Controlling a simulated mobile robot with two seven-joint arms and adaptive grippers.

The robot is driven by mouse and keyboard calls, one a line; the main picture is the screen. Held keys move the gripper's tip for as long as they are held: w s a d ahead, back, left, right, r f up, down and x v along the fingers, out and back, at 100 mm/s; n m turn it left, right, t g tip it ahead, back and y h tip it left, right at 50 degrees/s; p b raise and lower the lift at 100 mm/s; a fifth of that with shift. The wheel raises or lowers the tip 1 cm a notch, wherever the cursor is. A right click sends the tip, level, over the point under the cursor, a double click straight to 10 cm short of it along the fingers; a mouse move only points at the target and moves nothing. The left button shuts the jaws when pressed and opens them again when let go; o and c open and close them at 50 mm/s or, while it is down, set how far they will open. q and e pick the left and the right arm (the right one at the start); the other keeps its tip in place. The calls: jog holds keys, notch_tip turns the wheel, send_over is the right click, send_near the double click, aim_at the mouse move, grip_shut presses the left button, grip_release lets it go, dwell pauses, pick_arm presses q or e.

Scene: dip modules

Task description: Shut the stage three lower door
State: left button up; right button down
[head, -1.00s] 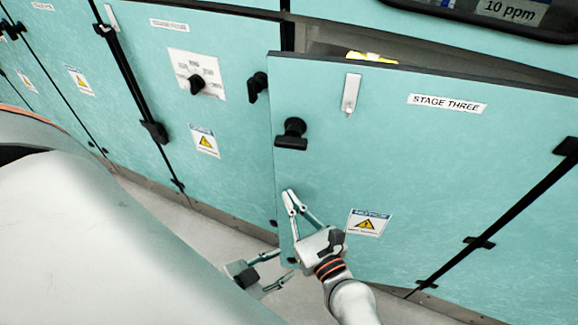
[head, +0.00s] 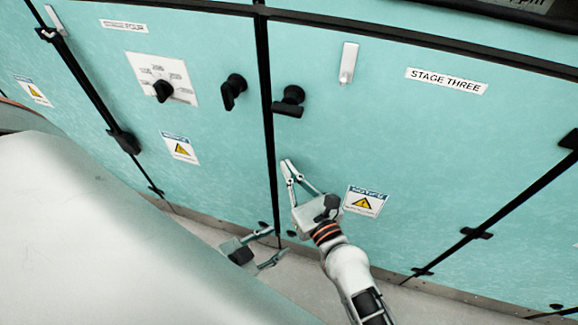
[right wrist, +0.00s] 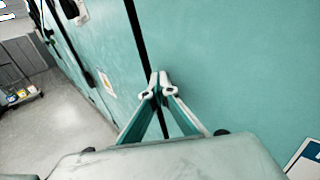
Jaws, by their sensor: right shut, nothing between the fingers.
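The stage three lower door (head: 400,140) is a teal panel labelled "STAGE THREE", with a black handle (head: 289,101) near its left edge. It looks flush with its frame, with no opening visible along its top edge. My right gripper (head: 286,166) is shut and empty, its fingertips at the door's face below the handle, near the left edge. In the right wrist view the fingertips (right wrist: 158,88) are close to the dark seam; contact cannot be told for sure. My left gripper (head: 270,248) is open and empty, low by the door's bottom left corner.
The stage four panel (head: 210,50) with a dial (head: 163,91) and a black handle (head: 233,91) adjoins on the left. Black hinges (head: 477,233) run along the door's right side. Pale floor (head: 340,310) lies below. A cart (right wrist: 18,92) stands far left in the right wrist view.

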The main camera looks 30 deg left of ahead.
jog(key=shift+w+r, duration=0.2)
jog(key=shift+w, duration=0.2)
jog(key=shift+w+r, duration=0.15)
jog(key=v, duration=1.2)
jog(key=shift+s+f, duration=0.35)
jog(key=shift+s, duration=0.1)
jog(key=shift+d, duration=0.1)
